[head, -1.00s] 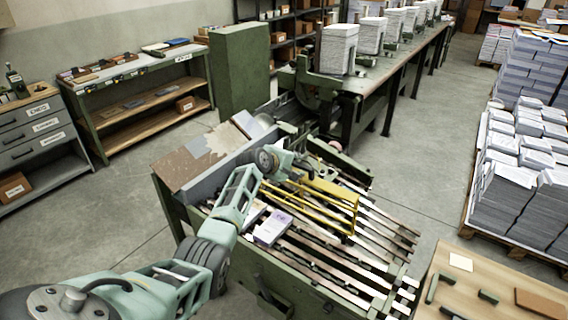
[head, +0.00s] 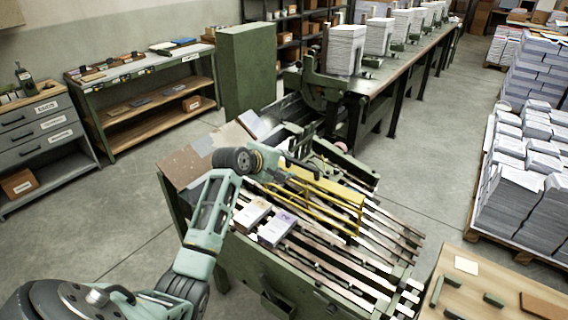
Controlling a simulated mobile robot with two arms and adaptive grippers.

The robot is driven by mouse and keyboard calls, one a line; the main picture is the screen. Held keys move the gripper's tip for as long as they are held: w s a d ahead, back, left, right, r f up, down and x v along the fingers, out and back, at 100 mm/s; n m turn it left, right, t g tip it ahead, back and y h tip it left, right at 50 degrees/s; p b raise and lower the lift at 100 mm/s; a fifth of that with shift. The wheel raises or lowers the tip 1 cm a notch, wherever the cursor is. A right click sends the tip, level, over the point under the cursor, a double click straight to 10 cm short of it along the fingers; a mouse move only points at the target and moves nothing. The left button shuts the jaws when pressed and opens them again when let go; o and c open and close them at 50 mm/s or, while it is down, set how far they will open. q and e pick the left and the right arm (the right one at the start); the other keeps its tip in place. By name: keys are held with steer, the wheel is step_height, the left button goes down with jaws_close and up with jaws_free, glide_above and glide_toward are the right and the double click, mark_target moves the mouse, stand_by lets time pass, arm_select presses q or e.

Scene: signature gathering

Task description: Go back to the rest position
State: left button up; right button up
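My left arm comes in from the lower left and bends over the slatted green gathering machine (head: 245,265). My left gripper (head: 312,170) is small and dark, at the end of the wrist above the machine's far side, close to the yellow guard frame (head: 335,190). Its fingers are too small to tell open from shut, and I see nothing clearly held. Two small printed stacks, a pale one (head: 250,213) and a purple-marked one (head: 277,229), lie on the slats below the forearm, apart from the gripper. My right gripper is not in view.
A wooden table (head: 500,290) with small green parts stands at the lower right. Paper stacks on a pallet (head: 515,205) stand at the right. A long bench (head: 400,65) carries paper piles behind. A green cabinet (head: 247,70) and shelves stand left. Grey floor (head: 420,150) is free between.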

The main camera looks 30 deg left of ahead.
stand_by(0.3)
arm_select(q)
steer(key=s+d+f+m+g+b, duration=0.1)
steer(key=s+d+f+m+g, duration=0.15)
steer(key=f, duration=1.05)
steer(key=s+d+f+m+g+b, duration=0.15)
steer(key=s+f, duration=0.25)
steer(key=f, duration=0.8)
steer(key=s+d+f+m+g+y+b, duration=0.1)
steer(key=s+d+f+m, duration=0.1)
steer(key=s+f, duration=0.65)
steer(key=s+d+f+m+g+b, duration=0.1)
steer(key=s+d+f+m+b, duration=0.3)
steer(key=f, duration=0.8)
steer(key=s+d+f+m+g, duration=0.1)
steer(key=s+d+f+m, duration=0.2)
steer(key=s+f, duration=0.4)
steer(key=s+d+f+m+g+b, duration=0.1)
steer(key=s+f, duration=0.6)
steer(key=s, duration=1.3)
steer(key=s+d+f+m+g+b, duration=0.1)
steer(key=s+d+f+m, duration=0.5)
steer(key=s, duration=0.8)
step_height(320, 180, down, 2)
steer(key=shift+f+g+h, duration=0.1)
steer(key=shift+g+h, duration=0.2)
steer(key=shift+g, duration=0.5)
